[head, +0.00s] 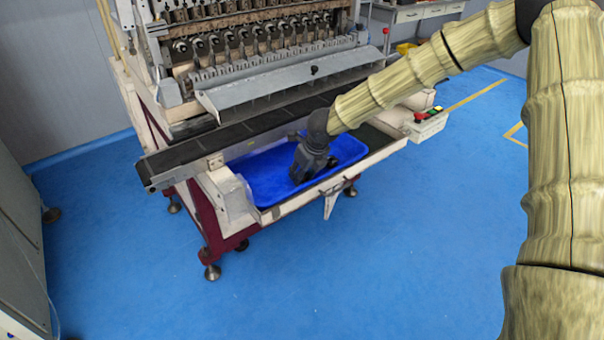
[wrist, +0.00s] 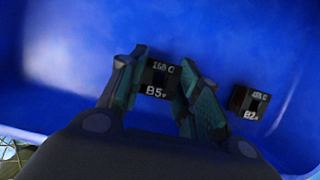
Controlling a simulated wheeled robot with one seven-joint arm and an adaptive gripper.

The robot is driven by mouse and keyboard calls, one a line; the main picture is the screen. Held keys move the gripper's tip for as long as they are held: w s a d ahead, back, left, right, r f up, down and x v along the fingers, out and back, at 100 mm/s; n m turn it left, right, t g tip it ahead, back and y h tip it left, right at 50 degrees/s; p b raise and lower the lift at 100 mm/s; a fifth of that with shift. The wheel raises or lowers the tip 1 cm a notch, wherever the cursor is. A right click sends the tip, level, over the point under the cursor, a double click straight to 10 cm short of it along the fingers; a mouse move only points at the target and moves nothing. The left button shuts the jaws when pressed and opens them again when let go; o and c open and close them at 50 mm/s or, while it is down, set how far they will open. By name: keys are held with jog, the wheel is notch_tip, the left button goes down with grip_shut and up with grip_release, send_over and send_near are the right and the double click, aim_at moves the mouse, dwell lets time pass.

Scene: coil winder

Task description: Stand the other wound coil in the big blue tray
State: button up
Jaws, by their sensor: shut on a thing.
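The big blue tray (head: 262,181) sits in the lower front of the machine in the head view. Its blue floor (wrist: 70,45) fills most of the wrist view. My gripper (head: 303,178) reaches down into the tray. In the wrist view my gripper (wrist: 158,84) is shut on a dark coil (wrist: 157,80) marked "B5", between its two fingers. A second dark coil (wrist: 248,102), marked "B2", is in the tray to the right of the fingers, apart from the held one. I cannot tell whether the held coil touches the tray floor.
A black conveyor belt (head: 190,153) runs along the machine just behind and above the tray. A pale front rail (head: 300,201) borders the tray. A control box with buttons (head: 427,122) sits at the right end. The tray floor left of the held coil is clear.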

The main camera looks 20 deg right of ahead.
dwell(0.3)
jog(key=o, duration=0.8)
jog(key=shift+c, duration=0.2)
jog(key=v, duration=1.2)
